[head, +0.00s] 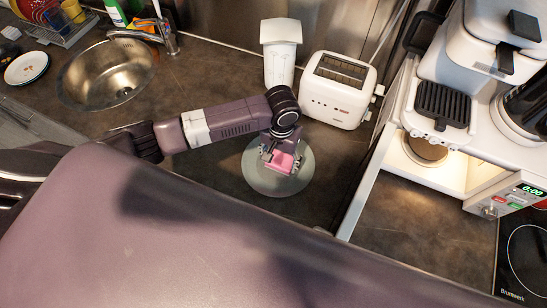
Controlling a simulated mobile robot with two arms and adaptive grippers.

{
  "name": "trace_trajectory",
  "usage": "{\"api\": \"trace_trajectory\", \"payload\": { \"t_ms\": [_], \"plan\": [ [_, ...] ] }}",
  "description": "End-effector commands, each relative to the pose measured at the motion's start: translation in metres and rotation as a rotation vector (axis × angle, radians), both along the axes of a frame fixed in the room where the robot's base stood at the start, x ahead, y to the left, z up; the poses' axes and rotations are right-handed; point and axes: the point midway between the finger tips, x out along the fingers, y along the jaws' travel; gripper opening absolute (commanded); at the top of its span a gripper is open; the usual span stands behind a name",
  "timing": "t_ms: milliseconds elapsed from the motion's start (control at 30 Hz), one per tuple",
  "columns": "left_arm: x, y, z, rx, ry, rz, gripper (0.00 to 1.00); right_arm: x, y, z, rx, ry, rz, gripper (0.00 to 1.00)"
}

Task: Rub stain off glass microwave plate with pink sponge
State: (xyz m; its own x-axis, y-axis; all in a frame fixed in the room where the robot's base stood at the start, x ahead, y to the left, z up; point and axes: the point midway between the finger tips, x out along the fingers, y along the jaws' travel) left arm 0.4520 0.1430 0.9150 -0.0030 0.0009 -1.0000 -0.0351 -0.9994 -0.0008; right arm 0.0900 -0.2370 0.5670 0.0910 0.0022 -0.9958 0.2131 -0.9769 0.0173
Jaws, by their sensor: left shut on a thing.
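The round glass microwave plate (263,184) lies flat on the dark counter, in front of the toaster. My left gripper (281,161) is over the middle of the plate, pointing down, and shut on the pink sponge (284,163). The sponge is at or just above the plate's surface; I cannot tell if it touches. No stain shows on the visible part of the glass, and the part under the sponge and gripper is hidden. My right gripper is out of view.
A white toaster (337,90) and a white container (281,52) stand behind the plate. The open microwave (399,160) is at right, its door (370,180) standing out beside the plate. A sink (110,75) is at left. Counter left of the plate is clear.

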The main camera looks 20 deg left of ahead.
Motion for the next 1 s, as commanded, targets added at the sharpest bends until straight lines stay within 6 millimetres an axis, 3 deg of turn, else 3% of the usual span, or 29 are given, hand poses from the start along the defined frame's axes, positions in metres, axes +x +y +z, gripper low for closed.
{"api": "trace_trajectory", "payload": {
  "t_ms": [133, 467, 1000],
  "plan": [
    [0.002, -0.009, 0.001, 0.000, -0.001, 0.001, 0.41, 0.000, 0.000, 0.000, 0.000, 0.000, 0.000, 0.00],
    [0.003, -0.010, 0.004, -0.001, -0.003, 0.001, 0.41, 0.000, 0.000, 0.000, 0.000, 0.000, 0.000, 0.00],
    [0.003, -0.010, 0.055, -0.001, -0.003, 0.001, 0.41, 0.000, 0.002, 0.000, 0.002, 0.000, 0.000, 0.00]
  ]
}}
